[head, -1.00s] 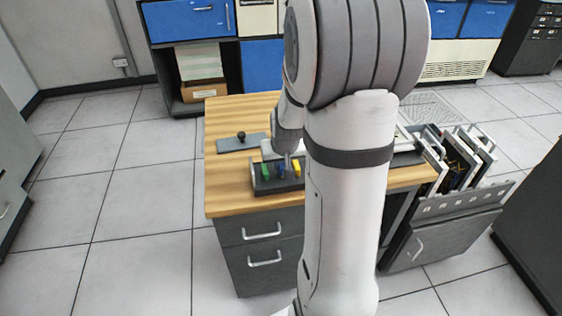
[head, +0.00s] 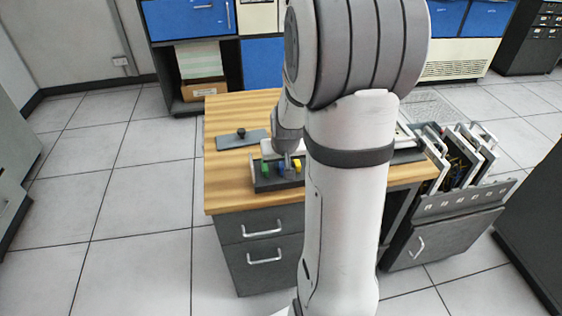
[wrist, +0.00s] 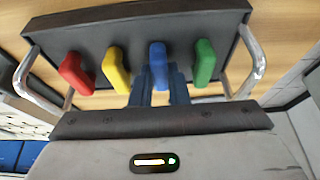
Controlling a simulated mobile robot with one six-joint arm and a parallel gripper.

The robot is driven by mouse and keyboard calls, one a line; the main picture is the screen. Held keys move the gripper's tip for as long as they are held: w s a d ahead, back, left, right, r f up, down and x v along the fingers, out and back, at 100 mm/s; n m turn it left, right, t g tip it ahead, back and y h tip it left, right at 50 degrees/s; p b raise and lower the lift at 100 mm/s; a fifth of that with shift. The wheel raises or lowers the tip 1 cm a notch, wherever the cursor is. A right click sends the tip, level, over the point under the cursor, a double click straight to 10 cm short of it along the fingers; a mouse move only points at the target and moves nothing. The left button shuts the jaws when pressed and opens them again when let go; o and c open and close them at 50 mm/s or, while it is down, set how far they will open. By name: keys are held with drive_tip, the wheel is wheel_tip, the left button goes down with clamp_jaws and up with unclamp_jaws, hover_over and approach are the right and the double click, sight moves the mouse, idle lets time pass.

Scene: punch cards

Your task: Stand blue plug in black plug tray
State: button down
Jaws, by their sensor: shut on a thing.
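The black plug tray (wrist: 140,22) has a metal handle at each end and stands on the wooden desk; it also shows in the head view (head: 262,187). Red (wrist: 75,73), yellow (wrist: 117,68) and green (wrist: 204,62) plugs stand in it in a row. The blue plug (wrist: 158,52) is upright in that row, between the yellow and green plugs. My gripper (wrist: 158,78) is shut on the blue plug, one finger on each side. I cannot tell whether its lower end is seated in the tray. In the head view my arm hides the tray's right part.
The wooden desk top (head: 232,185) is clear to the left of the tray. A grey plate with a black knob (head: 241,135) lies behind it. A rack of framed boards (head: 460,160) stands to the right of the desk. Blue-fronted cabinets (head: 200,20) line the back.

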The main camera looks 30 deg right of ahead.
drive_tip(key=shift+s+f, duration=0.1)
drive_tip(key=c, duration=1.3)
unclamp_jaws()
drive_tip(key=shift+p+v, duration=0.3)
drive_tip(key=shift+v, duration=3.55)
drive_tip(key=s+a+r+n+p, duration=0.1)
drive_tip(key=s+a+r, duration=0.2)
drive_tip(key=s+a, duration=0.1)
drive_tip(key=s+a+r+n+g+p, duration=0.1)
drive_tip(key=s+a+r, duration=0.2)
drive_tip(key=s+a, duration=0.2)
drive_tip(key=s+a+r+n+y+p, duration=0.1)
drive_tip(key=s+a+r+p, duration=0.1)
drive_tip(key=s, duration=0.4)
drive_tip(key=shift+s+a+r+g, duration=0.1)
drive_tip(key=shift+a+r+g, duration=0.15)
drive_tip(key=shift+a, duration=0.35)
drive_tip(key=shift+s+a+r+g, duration=0.15)
drive_tip(key=shift+a+r, duration=0.15)
drive_tip(key=shift+a, duration=0.25)
